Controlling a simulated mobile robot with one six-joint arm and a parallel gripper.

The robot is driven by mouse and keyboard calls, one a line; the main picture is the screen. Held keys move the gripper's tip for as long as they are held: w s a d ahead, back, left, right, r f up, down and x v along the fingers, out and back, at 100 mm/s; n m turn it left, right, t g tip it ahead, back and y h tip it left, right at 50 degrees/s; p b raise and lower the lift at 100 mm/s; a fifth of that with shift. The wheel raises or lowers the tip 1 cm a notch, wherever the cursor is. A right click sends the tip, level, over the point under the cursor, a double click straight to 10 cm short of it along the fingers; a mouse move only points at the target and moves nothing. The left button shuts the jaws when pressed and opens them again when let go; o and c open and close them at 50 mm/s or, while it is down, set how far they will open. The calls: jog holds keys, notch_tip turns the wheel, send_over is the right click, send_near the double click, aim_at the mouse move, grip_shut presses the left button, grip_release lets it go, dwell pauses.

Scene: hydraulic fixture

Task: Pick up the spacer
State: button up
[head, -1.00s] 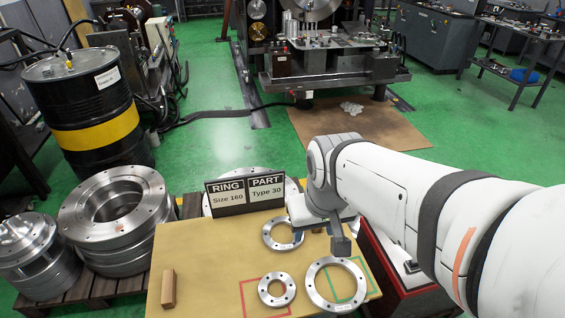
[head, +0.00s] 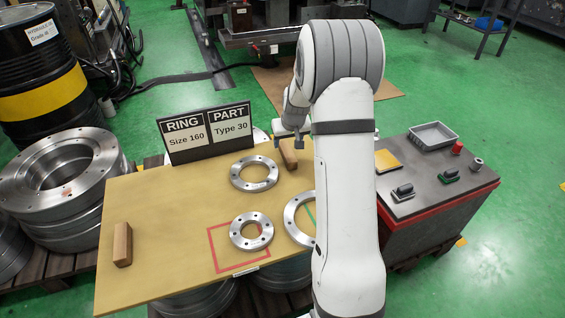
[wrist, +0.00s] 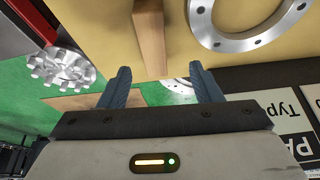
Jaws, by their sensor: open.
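My gripper (head: 289,140) is open above the far right part of the tan table; its two dark fingers show apart in the wrist view (wrist: 161,86). A wooden block (head: 288,154) stands right by the fingers. In the wrist view the block (wrist: 150,38) lies ahead of the gap, and nothing is held. A second wooden block (head: 122,244) stands at the table's left. A small grey hollow cylinder (head: 477,164) stands on the side cart. No label tells which of these is the spacer.
Metal rings lie on the table (head: 150,210): one near the sign (head: 205,132), one in a red outline (head: 251,231), one partly behind my arm. The cart (head: 440,195) on the right holds a grey tray (head: 432,136), a red cylinder (head: 457,148) and dark-handled items.

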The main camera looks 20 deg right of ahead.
aim_at(288, 151)
jog(key=x, duration=0.2)
jog(key=b+x, duration=0.1)
jog(key=x, duration=0.2)
jog(key=d+b+x, duration=0.1)
jog(key=x, duration=0.2)
jog(key=shift+f, duration=0.1)
jog(key=c, duration=1.1)
